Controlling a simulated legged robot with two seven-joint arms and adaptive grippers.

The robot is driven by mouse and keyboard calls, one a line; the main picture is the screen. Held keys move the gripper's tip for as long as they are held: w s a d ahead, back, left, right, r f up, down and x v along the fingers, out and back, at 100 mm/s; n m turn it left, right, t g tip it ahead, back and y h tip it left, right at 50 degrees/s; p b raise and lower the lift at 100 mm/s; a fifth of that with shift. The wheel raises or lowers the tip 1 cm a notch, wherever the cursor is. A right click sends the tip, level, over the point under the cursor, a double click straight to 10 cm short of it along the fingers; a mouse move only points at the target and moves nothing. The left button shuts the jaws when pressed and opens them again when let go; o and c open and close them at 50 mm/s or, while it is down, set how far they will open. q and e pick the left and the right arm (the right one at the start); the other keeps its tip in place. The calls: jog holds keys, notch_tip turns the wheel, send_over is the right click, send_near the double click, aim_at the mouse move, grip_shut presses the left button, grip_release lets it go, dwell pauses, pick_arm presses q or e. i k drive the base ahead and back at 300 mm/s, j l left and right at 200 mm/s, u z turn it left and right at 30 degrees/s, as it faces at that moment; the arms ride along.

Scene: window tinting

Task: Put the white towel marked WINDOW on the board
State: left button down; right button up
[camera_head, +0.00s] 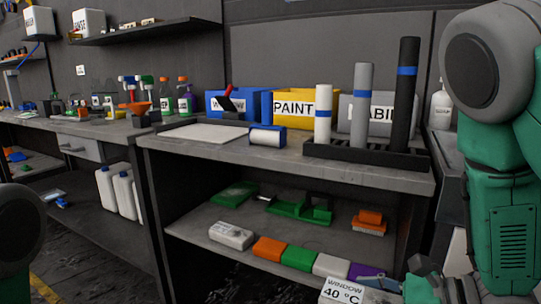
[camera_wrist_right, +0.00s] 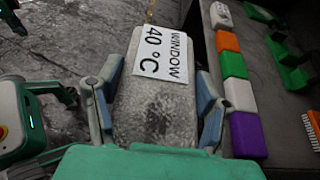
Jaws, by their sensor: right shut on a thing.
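The white towel (camera_wrist_right: 152,118) is a greyish-white block with a label reading WINDOW 40 °C. My right gripper (camera_wrist_right: 158,88) is shut on it, with one finger on each side, in the right wrist view. In the head view the labelled towel (camera_head: 343,291) shows at the bottom edge, low in front of the shelf unit, partly cut off. The board (camera_head: 205,133) is a flat white panel lying on the worktop, left of centre, with nothing on it. My left gripper is not in view.
A blue-and-white roll (camera_head: 267,136) lies beside the board's right end. Blue and yellow bins (camera_head: 293,108) stand behind. A black rack (camera_head: 367,152) holds upright rolls at the right. The lower shelf holds several coloured blocks (camera_head: 270,248) near its front edge.

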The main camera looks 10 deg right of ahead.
aim_at(211, 130)
jog(key=i+j+z, duration=0.25)
jog(key=j+z, duration=0.15)
jog(key=j, duration=0.25)
jog(key=i+j+z, duration=0.1)
jog(key=j+z, duration=0.3)
jog(key=j, duration=0.3)
jog(key=j+z, duration=0.35)
jog(key=j, duration=0.4)
jog(key=j+z, duration=0.1)
jog(key=j, duration=1.2)
jog(key=j+z, duration=0.1)
jog(key=j, duration=1.2)
jog(key=k, duration=0.05)
